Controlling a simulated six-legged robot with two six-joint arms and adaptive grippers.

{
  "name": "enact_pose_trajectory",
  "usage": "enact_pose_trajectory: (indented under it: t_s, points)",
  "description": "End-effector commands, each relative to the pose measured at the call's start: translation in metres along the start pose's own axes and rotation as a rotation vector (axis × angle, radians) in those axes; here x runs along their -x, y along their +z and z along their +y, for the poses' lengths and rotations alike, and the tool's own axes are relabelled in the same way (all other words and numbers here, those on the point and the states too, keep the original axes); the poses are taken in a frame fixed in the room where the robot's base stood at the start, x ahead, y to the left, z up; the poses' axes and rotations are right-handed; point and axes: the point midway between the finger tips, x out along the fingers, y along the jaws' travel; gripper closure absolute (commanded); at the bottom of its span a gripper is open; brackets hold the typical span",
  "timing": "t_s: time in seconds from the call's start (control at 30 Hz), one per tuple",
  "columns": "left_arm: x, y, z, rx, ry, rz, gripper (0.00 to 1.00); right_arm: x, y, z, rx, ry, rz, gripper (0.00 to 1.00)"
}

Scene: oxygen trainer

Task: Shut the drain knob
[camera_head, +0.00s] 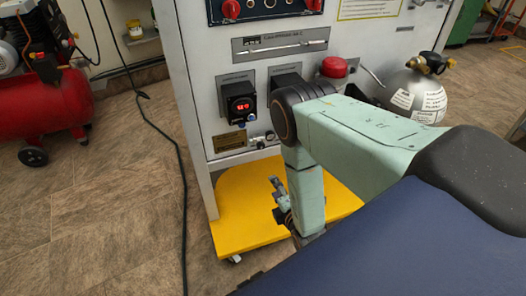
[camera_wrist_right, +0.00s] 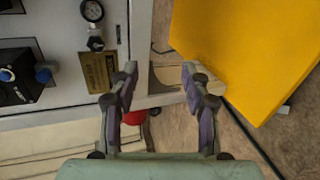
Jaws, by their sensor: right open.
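A small gauge with a metal fitting (camera_head: 262,142) sits low on the white panel, below the red-lit display. In the right wrist view, the fitting (camera_wrist_right: 96,43) is just below the round gauge. I cannot tell for sure which part is the drain knob. My right gripper (camera_head: 277,190) hangs in front of the panel over the yellow base, lower than the fitting. In the right wrist view my right gripper (camera_wrist_right: 160,78) has its fingers apart with nothing between them. The fitting lies up and left of the fingers, apart from them. My left gripper is out of view.
The yellow base (camera_head: 228,222) sticks out below the panel. A brass plate (camera_head: 229,140) is beside the gauge. A red compressor (camera_head: 42,110) stands at left, and a black cable crosses the floor. A grey gas cylinder (camera_head: 416,97) stands at right.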

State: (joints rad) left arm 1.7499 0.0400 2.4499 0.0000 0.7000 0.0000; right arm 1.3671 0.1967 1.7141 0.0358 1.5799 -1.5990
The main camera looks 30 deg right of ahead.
Motion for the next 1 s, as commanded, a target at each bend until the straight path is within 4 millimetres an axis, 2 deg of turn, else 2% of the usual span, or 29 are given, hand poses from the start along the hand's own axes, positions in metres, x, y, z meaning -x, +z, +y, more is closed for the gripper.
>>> enact_pose_trajectory:
  t_s: [0.1,0.2,0.4,0.57,1.0]
  points:
    - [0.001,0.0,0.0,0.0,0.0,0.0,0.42,-0.014,0.003,0.038,0.239,0.16,-0.031,0.53]
    - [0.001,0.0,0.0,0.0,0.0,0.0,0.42,-0.016,0.004,0.059,0.424,0.252,-0.071,0.53]
    - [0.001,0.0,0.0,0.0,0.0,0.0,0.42,-0.012,0.004,0.075,0.654,0.316,-0.129,0.53]
    - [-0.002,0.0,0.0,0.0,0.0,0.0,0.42,-0.017,0.004,0.077,0.701,0.316,-0.138,0.53]
    - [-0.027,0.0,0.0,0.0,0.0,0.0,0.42,-0.076,0.005,0.095,0.698,0.313,-0.137,0.53]
